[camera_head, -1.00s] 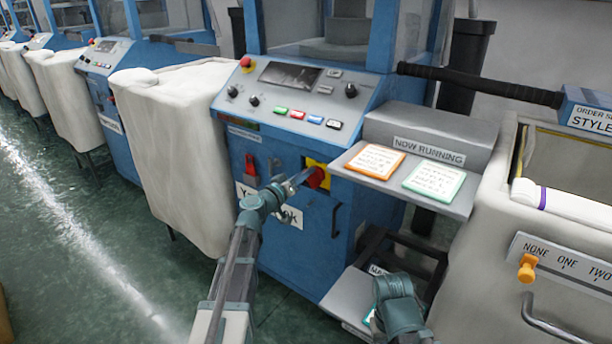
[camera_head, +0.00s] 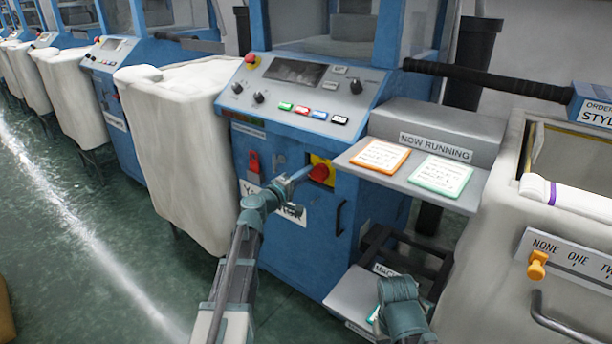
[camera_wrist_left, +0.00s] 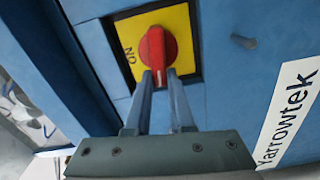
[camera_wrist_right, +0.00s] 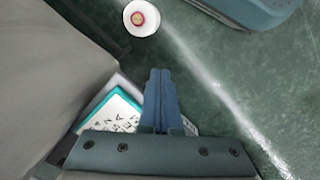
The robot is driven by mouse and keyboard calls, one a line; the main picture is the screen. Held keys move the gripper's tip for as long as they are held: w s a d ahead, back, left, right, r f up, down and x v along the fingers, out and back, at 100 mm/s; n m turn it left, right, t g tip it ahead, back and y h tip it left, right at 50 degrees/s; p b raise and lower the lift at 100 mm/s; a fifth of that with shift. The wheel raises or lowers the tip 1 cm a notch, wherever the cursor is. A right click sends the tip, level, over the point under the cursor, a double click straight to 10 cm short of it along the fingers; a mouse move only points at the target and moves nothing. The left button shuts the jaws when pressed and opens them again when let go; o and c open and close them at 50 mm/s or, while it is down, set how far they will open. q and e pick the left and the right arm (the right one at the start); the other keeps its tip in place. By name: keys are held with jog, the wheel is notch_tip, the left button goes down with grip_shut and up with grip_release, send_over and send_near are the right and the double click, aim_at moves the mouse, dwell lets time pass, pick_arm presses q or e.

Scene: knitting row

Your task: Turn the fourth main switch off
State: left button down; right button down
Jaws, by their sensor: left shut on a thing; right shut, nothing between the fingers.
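The nearest blue machine's main switch is a red knob (camera_head: 320,172) on a yellow plate (camera_head: 327,162) on its front panel. In the left wrist view the knob (camera_wrist_left: 157,50) stands about upright in the picture, with the word ON on the plate left of it. My left gripper (camera_head: 301,174) reaches in from the left. Its fingers (camera_wrist_left: 160,82) are shut on the near end of the knob and hide part of it. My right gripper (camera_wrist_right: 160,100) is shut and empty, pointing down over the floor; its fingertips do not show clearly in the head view.
Above the switch is a sloped control panel (camera_head: 300,90) with knobs and coloured buttons. A shelf (camera_head: 400,180) with orange and green-framed cards juts out to the right. A cream bin (camera_head: 170,150) stands left, and a cream cart (camera_head: 500,250) right. Green floor (camera_head: 60,230) lies open at left.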

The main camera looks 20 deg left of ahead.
pick_arm(q)
jog(key=shift+f+n, duration=0.15)
jog(key=shift+n, duration=0.75)
jog(key=c, duration=0.8)
grip_release()
jog(key=v, duration=1.3)
jog(key=shift+s+a, duration=0.1)
jog(key=shift+s, duration=0.3)
